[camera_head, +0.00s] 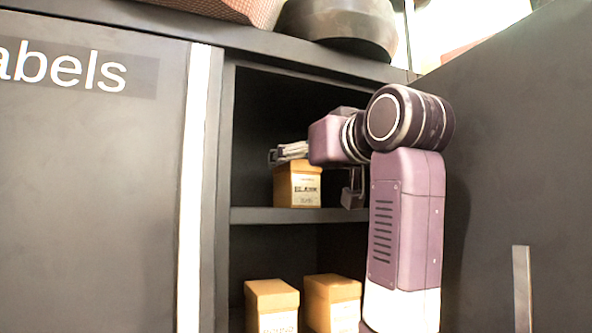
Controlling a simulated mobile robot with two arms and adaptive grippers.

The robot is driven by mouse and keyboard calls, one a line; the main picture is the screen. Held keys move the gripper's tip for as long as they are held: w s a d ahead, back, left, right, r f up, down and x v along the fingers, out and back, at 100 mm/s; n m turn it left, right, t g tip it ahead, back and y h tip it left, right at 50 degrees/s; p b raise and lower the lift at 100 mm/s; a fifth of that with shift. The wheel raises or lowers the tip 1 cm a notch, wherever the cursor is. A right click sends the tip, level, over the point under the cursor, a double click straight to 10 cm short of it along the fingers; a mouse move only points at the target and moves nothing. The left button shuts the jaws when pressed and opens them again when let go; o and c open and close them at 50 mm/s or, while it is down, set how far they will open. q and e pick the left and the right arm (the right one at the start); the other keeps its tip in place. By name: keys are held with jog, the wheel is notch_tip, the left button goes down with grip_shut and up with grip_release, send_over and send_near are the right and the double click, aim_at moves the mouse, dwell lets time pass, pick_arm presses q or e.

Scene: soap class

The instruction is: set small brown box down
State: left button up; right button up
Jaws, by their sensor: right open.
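The small brown box (298,186) stands upright on the upper shelf (290,215) of the open cabinet, with a pale label on its front. My right gripper (312,176) reaches into this compartment from the right and is open. One finger shows over the top of the box and the other to its right. Whether either finger touches the box cannot be told. My wrist and arm hide the right part of the compartment. My left gripper is not in view.
Two more brown boxes, one at left (271,303) and one at right (332,302), stand in the lower compartment. A grey door (90,200) closes the left side. A dark panel (510,160) stands at right. A dark bowl (340,25) rests on the cabinet top.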

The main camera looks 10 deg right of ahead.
jog(key=s+b, duration=0.1)
jog(key=s, duration=0.2)
jog(key=s+d+b, duration=0.1)
jog(key=s, duration=0.1)
jog(key=s+b, duration=0.2)
jog(key=s, duration=0.1)
jog(key=shift+s+d+f, duration=0.1)
jog(key=shift+s+d, duration=0.35)
jog(key=shift+s, duration=0.4)
